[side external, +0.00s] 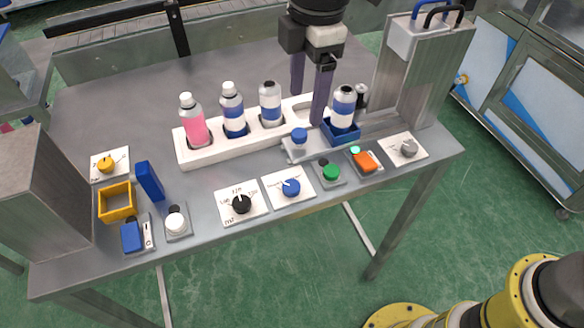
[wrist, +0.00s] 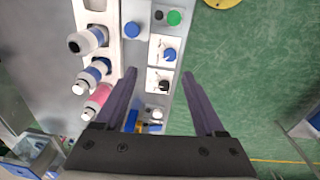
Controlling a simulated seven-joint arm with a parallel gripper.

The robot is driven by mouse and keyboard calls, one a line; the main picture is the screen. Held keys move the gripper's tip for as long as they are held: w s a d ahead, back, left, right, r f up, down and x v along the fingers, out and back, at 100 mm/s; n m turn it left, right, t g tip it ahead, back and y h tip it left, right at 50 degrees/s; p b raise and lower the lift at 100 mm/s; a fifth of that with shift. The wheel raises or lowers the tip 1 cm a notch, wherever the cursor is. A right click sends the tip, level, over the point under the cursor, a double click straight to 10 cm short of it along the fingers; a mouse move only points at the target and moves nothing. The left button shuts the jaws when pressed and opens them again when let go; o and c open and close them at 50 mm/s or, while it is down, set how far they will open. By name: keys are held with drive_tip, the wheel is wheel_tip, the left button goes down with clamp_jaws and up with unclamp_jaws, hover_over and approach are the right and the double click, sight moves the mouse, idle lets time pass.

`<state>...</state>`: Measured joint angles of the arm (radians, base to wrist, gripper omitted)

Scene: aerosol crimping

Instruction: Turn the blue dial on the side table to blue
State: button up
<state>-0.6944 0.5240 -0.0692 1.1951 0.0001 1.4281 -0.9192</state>
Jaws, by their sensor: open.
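The blue dial (side external: 291,187) sits on a white plate (side external: 273,197) near the front edge of the grey table, with a light pointer mark on top. Its printed labels are too small to read. The dial also shows in the wrist view (wrist: 169,54), just beyond the fingertips and slightly right of their middle. My gripper (side external: 307,108) is open and empty, fingers pointing down, above the back part of the table by the bottle rack. In the wrist view, my gripper (wrist: 158,74) has its two fingers wide apart. Nothing touches the dial.
A black dial (side external: 241,204) is left of the blue dial, a green button (side external: 331,172) right. A blue knob (side external: 299,136) stands behind it. The white rack (side external: 184,152) holds several bottles; another bottle (side external: 343,108) stands in a blue holder near my fingers. A tall grey press (side external: 437,75) is at right.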

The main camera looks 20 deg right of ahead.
sight(291, 186)
drive_tip(key=shift+n+g+h, duration=0.3)
drive_tip(key=shift+n, duration=0.1)
drive_tip(key=a+f, duration=0.1)
drive_tip(key=f, duration=0.4)
drive_tip(key=s+a+f, duration=0.1)
drive_tip(key=f, duration=0.5)
drive_tip(key=s+a+f, duration=0.1)
drive_tip(key=f, duration=0.5)
drive_tip(key=shift+a+f, duration=0.1)
clamp_jaws()
